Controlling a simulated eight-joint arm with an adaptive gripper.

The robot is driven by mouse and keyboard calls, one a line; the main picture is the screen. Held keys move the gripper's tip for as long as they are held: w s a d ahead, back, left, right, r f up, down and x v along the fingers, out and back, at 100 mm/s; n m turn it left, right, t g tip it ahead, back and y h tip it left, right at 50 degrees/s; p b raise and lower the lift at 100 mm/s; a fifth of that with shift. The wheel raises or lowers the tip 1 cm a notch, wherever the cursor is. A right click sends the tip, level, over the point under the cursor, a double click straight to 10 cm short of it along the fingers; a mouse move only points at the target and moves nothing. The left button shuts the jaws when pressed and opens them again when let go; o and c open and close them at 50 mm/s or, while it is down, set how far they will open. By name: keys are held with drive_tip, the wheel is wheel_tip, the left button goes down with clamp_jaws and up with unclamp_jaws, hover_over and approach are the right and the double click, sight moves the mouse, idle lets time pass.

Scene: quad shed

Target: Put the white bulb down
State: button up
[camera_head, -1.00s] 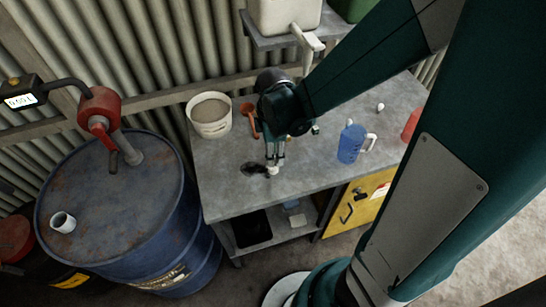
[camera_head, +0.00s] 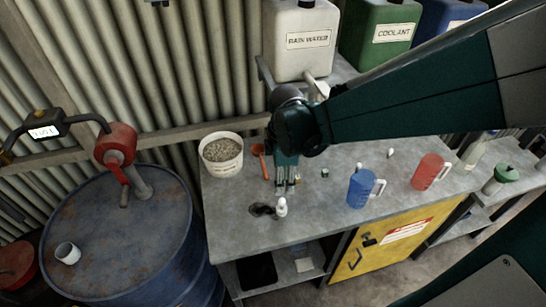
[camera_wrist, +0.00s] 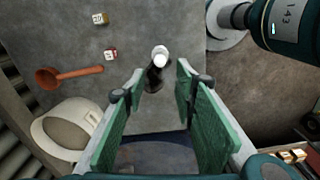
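The white bulb (camera_head: 281,207) stands on the grey workbench (camera_head: 320,215) near its front edge, beside a dark patch (camera_head: 261,210). In the wrist view the bulb (camera_wrist: 160,56) shows from above, beyond and between my fingertips, with dark shading next to it. My gripper (camera_head: 285,190) is just above and behind the bulb in the head view, pointing down. In the wrist view my gripper (camera_wrist: 160,83) has its two green fingers spread, with nothing between them. The bulb appears free of both fingers.
A bucket of grey grains (camera_head: 222,152) and an orange scoop (camera_head: 260,158) are to the left. A blue jug (camera_head: 360,189) and red jug (camera_head: 429,172) stand to the right. Small cubes (camera_wrist: 110,55) lie nearby. A blue drum (camera_head: 120,240) stands left of the bench.

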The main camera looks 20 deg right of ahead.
idle(0.7)
drive_tip(key=s+d+r+m+t, duration=0.2)
drive_tip(key=s+r+m+t, duration=0.1)
drive_tip(key=r+m, duration=0.4)
drive_tip(key=s+d+r+m+t, duration=0.2)
drive_tip(key=s+r+m+t, duration=0.2)
drive_tip(key=r+m, duration=0.3)
drive_tip(key=shift+s+r+m, duration=0.25)
drive_tip(key=shift+s+m, duration=0.4)
drive_tip(key=shift+m, duration=0.45)
wheel_tip(320, 180, down, 8)
drive_tip(key=b, duration=0.7)
drive_tip(key=shift+r+b, duration=0.2)
drive_tip(key=shift+b, duration=0.15)
idle(0.5)
